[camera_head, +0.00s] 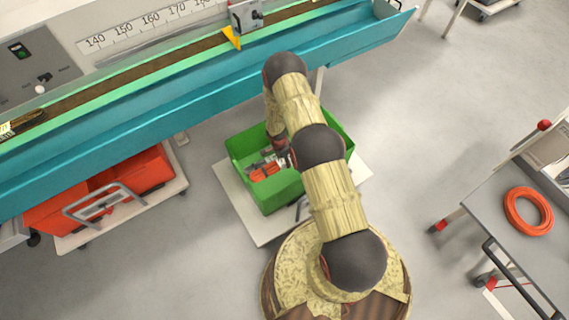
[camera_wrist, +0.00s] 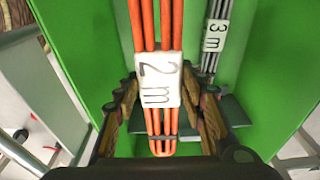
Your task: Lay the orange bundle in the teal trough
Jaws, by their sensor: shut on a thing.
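The orange bundle (camera_wrist: 165,121) is a set of thin orange cables doubled back at one end, with a dark tie and a white "2 m" tag. It runs up the middle of the wrist view between my fingers. In the head view a bit of orange (camera_head: 264,172) shows inside the green crate. My gripper (camera_head: 279,158) reaches down into the crate, and in the wrist view my gripper (camera_wrist: 160,112) is shut on the bundle. The teal trough (camera_head: 130,133) runs diagonally across the upper left, beyond the crate and apart from the gripper.
The green crate (camera_head: 239,150) stands on a pale platform (camera_head: 240,214). A grey bundle tagged "3 m" (camera_wrist: 213,38) lies in it. A trolley with orange-red boxes (camera_head: 150,172) is at left. At right, a grey cart (camera_head: 493,211) bears an orange coil (camera_head: 528,211).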

